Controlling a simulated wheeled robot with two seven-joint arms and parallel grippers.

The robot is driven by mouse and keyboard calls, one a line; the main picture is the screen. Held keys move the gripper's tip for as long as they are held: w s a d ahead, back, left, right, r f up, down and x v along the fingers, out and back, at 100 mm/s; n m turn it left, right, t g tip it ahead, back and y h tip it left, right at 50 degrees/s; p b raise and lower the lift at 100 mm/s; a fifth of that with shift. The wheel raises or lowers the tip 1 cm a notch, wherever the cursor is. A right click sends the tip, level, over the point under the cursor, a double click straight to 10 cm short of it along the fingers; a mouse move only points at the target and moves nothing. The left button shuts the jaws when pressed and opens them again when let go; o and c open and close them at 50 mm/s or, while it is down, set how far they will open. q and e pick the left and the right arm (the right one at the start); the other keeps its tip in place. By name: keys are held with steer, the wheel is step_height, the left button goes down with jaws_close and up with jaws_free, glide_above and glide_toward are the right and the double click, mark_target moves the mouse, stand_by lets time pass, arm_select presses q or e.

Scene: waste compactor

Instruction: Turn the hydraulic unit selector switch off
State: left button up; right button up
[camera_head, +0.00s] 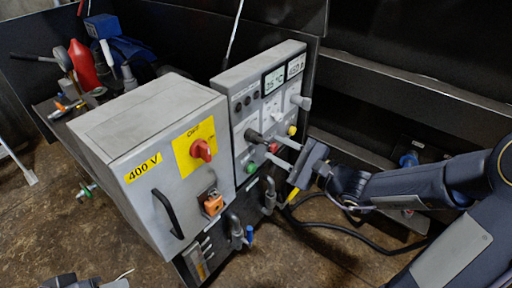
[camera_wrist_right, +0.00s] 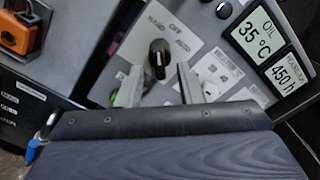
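The black selector switch (camera_wrist_right: 158,54) sits on a light label plate on the control panel. In the wrist view its handle stands roughly upright in the picture, with small printed labels around it. In the head view the switch (camera_head: 253,136) is on the panel's lower left part. My right gripper (camera_head: 272,147) is open, with its two pale fingers pointing at the panel. In the wrist view its fingertips (camera_wrist_right: 158,76) are spread either side of the switch and just below it; I cannot tell if they touch. My left gripper is at most a dark fragment at the head view's bottom edge.
The control panel (camera_head: 243,83) carries displays, buttons and another grey knob. Left of it is a grey 400 V box (camera_head: 125,125) with a red rotary switch (camera_head: 201,150) and black handle. Cables lie below. A red bottle (camera_head: 83,65) stands at the back left.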

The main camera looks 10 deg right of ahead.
mark_target(266, 143)
steer(key=b+x, duration=0.1)
steer(key=x, duration=0.4)
steer(key=shift+w+a+b, duration=0.1)
steer(key=shift+a+b, duration=0.1)
steer(key=shift+b, duration=0.1)
steer(key=shift+x, duration=0.8)
steer(key=c, duration=0.6)
